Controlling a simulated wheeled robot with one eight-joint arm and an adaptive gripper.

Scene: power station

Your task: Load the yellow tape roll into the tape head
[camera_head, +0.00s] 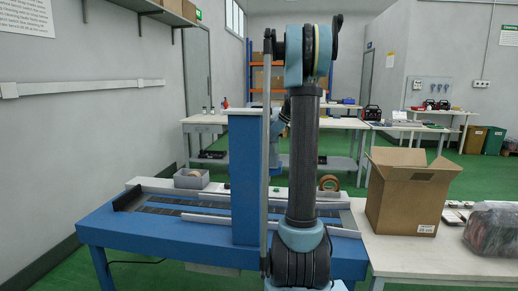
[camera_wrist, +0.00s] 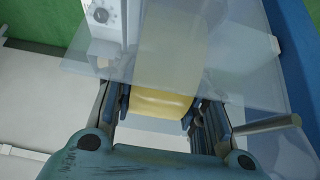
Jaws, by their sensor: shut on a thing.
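In the wrist view my gripper (camera_wrist: 157,110) is shut on the yellow tape roll (camera_wrist: 162,103), with a dark blue finger pad on each side of it. The roll's upper part shows paler through a translucent panel (camera_wrist: 220,85). Beyond the panel at the upper left is a white-grey bracket (camera_wrist: 105,25) with a round fitting, which may be part of the tape head. In the head view my own arm hides my gripper and the held roll. The blue machine column (camera_head: 245,180) stands just left of my arm.
The blue conveyor table (camera_head: 150,228) spreads under the column. A grey bin (camera_head: 191,184) holding a roll sits on its far left. An open cardboard box (camera_head: 405,205) and a plastic-wrapped bundle (camera_head: 494,232) are on the white table.

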